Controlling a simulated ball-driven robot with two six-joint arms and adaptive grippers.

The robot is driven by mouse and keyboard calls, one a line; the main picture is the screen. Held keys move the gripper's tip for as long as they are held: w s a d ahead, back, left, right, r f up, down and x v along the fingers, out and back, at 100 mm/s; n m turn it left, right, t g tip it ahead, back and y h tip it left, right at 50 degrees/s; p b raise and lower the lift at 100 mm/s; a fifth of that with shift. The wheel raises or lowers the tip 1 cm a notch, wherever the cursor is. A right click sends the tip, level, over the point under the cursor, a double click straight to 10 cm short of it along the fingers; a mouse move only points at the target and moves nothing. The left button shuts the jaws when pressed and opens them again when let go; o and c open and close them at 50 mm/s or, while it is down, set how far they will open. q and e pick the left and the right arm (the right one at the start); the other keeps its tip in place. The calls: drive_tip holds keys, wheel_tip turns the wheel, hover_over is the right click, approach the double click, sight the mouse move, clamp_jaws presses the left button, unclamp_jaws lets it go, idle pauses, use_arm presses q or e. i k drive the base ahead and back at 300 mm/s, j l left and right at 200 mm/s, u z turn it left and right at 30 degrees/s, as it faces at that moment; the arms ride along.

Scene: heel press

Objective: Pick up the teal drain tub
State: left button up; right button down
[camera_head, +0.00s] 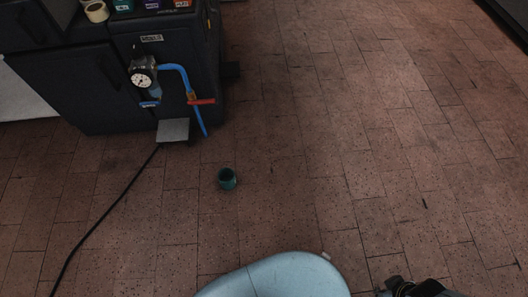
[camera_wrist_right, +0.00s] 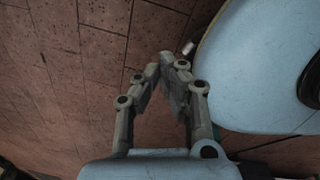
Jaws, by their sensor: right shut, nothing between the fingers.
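The teal drain tub (camera_head: 227,179) is a small, round, open-topped cup standing upright on the brick floor, near the middle of the head view. It stands alone, in front of the dark machine. My right gripper (camera_wrist_right: 166,62) is shut and empty in the right wrist view, with its fingertips together over bare floor beside my light blue base. In the head view only a dark part of my right arm shows at the bottom edge, right of the middle, well apart from the tub. The tub cannot be made out in the right wrist view. My left gripper is not in view.
A dark machine (camera_head: 180,60) stands at the upper left, with a pressure gauge (camera_head: 141,78), a blue hose (camera_head: 176,68) and a red handle (camera_head: 201,101). A grey pedal (camera_head: 173,130) juts out low. A black cable (camera_head: 104,211) crosses the floor. The floor to the right is clear.

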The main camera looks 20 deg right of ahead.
sight(227, 177)
drive_tip(key=k+l, duration=0.1)
drive_tip(key=i+j+z, duration=0.1)
drive_tip(key=j, duration=0.2)
drive_tip(key=i+j+z, duration=0.25)
drive_tip(key=j, duration=0.4)
drive_tip(key=i+j+z, duration=0.1)
drive_tip(key=i+j, duration=0.1)
drive_tip(key=j, duration=0.1)
